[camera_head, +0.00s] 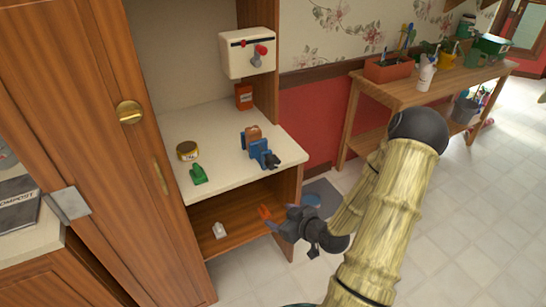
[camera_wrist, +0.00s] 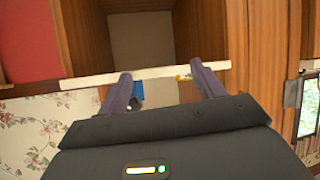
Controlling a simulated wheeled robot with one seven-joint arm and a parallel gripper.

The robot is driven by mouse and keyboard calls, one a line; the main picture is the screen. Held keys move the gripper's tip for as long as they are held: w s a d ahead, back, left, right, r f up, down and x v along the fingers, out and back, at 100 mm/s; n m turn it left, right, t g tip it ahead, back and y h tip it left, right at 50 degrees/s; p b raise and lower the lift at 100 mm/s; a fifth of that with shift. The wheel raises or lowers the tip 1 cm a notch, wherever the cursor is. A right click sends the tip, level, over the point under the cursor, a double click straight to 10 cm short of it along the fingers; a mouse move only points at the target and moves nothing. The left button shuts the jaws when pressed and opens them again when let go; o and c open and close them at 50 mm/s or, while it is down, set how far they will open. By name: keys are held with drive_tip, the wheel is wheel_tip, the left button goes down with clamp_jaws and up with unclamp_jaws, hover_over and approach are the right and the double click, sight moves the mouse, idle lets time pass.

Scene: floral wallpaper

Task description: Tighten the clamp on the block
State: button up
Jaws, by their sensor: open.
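A blue clamp (camera_head: 259,152) with a black handle end stands on the cream counter of the cabinet, with an orange-brown block (camera_head: 252,132) at its back. I cannot tell how tightly it grips the block. My gripper (camera_head: 278,222) is in front of the counter, lower than the clamp and apart from it. In the wrist view my gripper (camera_wrist: 160,72) has its two fingers spread with nothing held between them. The blue clamp (camera_wrist: 138,92) shows there beside the left finger, partly hidden by it.
On the counter (camera_head: 215,125) are a round tin (camera_head: 187,151), a green object (camera_head: 198,174) and an orange box (camera_head: 243,96). A small white object (camera_head: 219,230) sits on the lower shelf. A wooden bench (camera_head: 440,84) stands right.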

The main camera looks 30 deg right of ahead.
drive_tip(key=s+d+r+m+t+h+p, duration=0.1)
drive_tip(key=d+r+m+t+h, duration=0.1)
drive_tip(key=d+r+t, duration=0.3)
drive_tip(key=shift+s+d+r+m+t+p, duration=0.25)
drive_tip(key=shift+r+m+t, duration=0.2)
drive_tip(key=shift+r, duration=0.5)
drive_tip(key=b, duration=1.1)
approach(275, 165)
drive_tip(key=w, duration=0.3)
drive_tip(key=w+p, duration=0.1)
drive_tip(key=w, duration=0.7)
drive_tip(key=shift+w+a+p, duration=0.1)
drive_tip(key=shift+a+p, duration=0.2)
drive_tip(key=shift+a, duration=0.1)
drive_tip(key=c, duration=1)
